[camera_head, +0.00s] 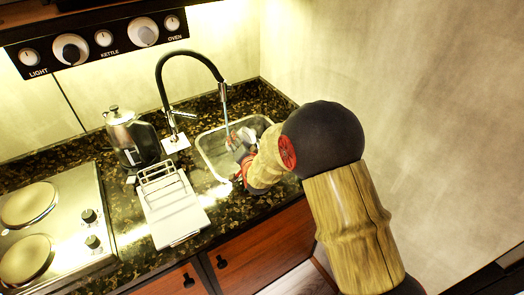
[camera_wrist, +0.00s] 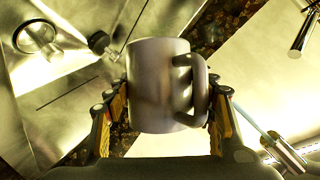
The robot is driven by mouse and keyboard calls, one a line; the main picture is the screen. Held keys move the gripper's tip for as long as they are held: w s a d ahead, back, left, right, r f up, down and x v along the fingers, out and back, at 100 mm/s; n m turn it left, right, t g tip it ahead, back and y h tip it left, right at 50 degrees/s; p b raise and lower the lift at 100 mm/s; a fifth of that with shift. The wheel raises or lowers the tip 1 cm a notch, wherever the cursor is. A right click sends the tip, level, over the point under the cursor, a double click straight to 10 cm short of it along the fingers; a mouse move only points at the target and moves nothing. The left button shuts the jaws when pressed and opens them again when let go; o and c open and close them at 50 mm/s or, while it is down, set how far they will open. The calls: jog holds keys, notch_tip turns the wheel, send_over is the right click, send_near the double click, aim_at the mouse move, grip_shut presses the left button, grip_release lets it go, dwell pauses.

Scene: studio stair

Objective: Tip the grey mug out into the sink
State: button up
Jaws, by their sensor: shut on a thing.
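The grey mug (camera_wrist: 155,85) is between the two fingers of my gripper (camera_wrist: 168,100) in the wrist view, its handle at the right by the right finger. My gripper is shut on the mug. The mug's opening and contents do not show. The sink (camera_head: 208,160) is a metal basin in the counter at the middle of the head view. There my gripper (camera_head: 240,150) is over the sink area, partly hidden by my arm. The mug is too small and covered there to tell its tilt.
A black curved tap (camera_head: 190,52) stands behind the sink. A metal kettle (camera_head: 133,138) and a pale dish rack (camera_head: 172,208) are left of it. A hob (camera_head: 60,215) lies further left. A plain wall (camera_head: 400,90) closes the right side.

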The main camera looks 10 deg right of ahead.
aim_at(244, 131)
jog(key=shift+r+m+t, duration=0.3)
jog(key=shift+r+m, duration=0.2)
jog(key=shift+m, duration=0.2)
dwell(0.5)
jog(key=shift+d+f+m+t+y+b, duration=0.1)
jog(key=shift+f+m+t+y+b, duration=0.3)
jog(key=shift+m, duration=0.3)
dwell(0.3)
jog(key=shift+d+r+m+y, duration=0.15)
jog(key=shift+r+m+y, duration=0.25)
jog(key=shift+r+m, duration=0.15)
dwell(0.8)
jog(key=shift+s+d+r+m+t+b, duration=0.15)
jog(key=shift+d+r+m+t+b, duration=0.05)
jog(key=shift+d+m+b, duration=0.3)
jog(key=shift+s+d+r+m+t+b, duration=0.15)
jog(key=shift+d+m+t+b, duration=0.15)
jog(key=shift+b, duration=0.25)
dwell(0.6)
jog(key=shift+d+r+m+t+y+b, duration=0.2)
jog(key=shift+r+m+t+y+b, duration=0.15)
jog(key=shift+m+b, duration=0.65)
dwell(0.7)
